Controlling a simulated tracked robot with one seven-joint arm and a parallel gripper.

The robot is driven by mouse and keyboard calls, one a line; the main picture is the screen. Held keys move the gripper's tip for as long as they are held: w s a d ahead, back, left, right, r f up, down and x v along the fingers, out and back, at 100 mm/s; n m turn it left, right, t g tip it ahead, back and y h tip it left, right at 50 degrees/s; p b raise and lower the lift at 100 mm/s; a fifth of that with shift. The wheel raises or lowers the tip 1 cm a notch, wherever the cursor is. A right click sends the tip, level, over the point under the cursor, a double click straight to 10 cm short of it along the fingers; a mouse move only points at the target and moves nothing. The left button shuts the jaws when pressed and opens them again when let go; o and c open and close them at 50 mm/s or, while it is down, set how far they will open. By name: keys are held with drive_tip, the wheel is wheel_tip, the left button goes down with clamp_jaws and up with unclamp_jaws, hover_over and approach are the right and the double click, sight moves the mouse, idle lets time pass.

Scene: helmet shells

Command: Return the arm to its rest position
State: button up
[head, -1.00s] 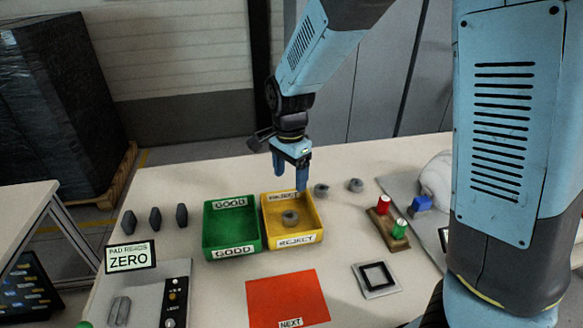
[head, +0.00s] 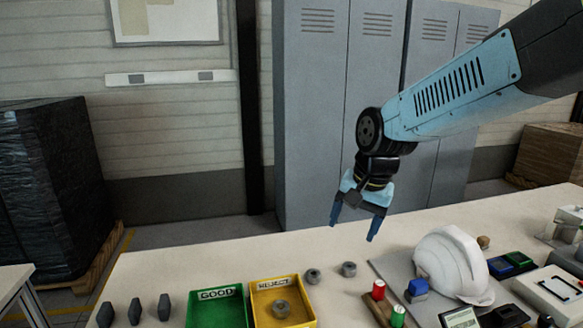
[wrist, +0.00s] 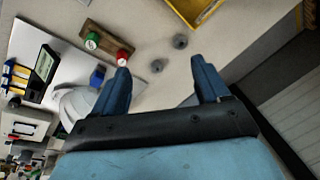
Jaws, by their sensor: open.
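My gripper (head: 352,222) is open and empty, held above the back part of the table, behind the two loose grey round parts. In the wrist view its two blue fingers (wrist: 158,84) are spread apart with nothing between them. My arm reaches in from the upper right in the head view, with the wrist hanging down. The gripper touches nothing that I can see.
Two grey round parts (head: 312,276) (head: 349,269) lie on the table (head: 200,258). A white helmet (head: 450,262), a blue block (head: 417,289) and red and green buttons (head: 378,290) are to the right. Several dark grey pieces (head: 135,311) stand at left. Grey lockers (head: 310,130) stand behind.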

drive_tip(key=s+d+r+n+t+h, duration=0.1)
drive_tip(key=s+d+r+n+t, duration=0.2)
drive_tip(key=s+d+r, duration=0.3)
drive_tip(key=shift+s+d+r+n+h, duration=0.25)
drive_tip(key=shift+s+d+n, duration=0.55)
drive_tip(key=shift+s+d, duration=1.75)
drive_tip(key=shift+s+a, duration=0.2)
drive_tip(key=shift+a, duration=0.05)
